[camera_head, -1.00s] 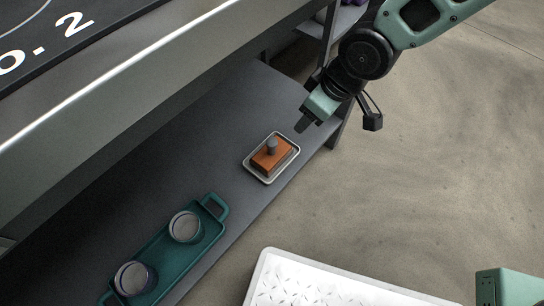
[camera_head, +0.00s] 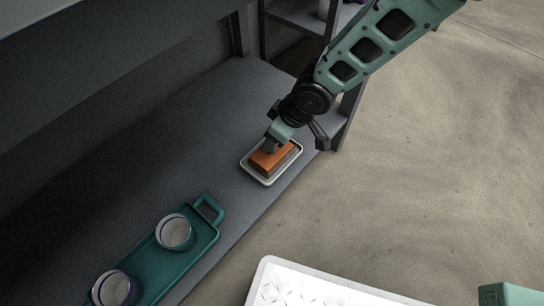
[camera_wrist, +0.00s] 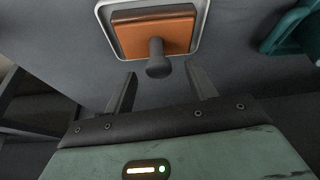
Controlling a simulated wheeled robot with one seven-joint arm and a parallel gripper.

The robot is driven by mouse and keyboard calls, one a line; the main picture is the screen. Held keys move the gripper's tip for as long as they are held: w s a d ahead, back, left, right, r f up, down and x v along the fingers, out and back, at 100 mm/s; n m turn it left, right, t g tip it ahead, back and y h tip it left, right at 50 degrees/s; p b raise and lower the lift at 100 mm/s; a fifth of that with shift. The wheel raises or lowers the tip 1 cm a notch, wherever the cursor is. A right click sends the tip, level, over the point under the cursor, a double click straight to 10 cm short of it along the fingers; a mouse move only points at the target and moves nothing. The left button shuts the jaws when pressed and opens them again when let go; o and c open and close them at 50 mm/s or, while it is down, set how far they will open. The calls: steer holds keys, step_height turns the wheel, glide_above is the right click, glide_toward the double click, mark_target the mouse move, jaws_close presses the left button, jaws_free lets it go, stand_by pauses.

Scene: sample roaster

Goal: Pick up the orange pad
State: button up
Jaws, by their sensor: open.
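The orange pad (camera_head: 268,160) is a rectangular block with a grey knob on top, lying in a small white-rimmed tray (camera_head: 266,181) on the dark shelf. In the wrist view the orange pad (camera_wrist: 130,38) is at the top, and its grey knob (camera_wrist: 158,62) points toward my gripper (camera_wrist: 161,88). The two fingers are apart, one on each side of the knob's line, with the knob just beyond the fingertips. In the head view my gripper (camera_head: 271,147) is right over the pad and hides the knob. Nothing is held.
A teal tray (camera_head: 186,268) with two cups (camera_head: 175,232) stands on the shelf at lower left; part of it shows in the wrist view (camera_wrist: 283,32). A white tray (camera_head: 335,290) is at the bottom.

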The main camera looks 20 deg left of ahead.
mark_target(266, 164)
steer(key=shift+b+x, duration=2.15)
steer(key=shift+x, duration=0.55)
steer(key=shift+d, duration=0.15)
steer(key=c, duration=1.1)
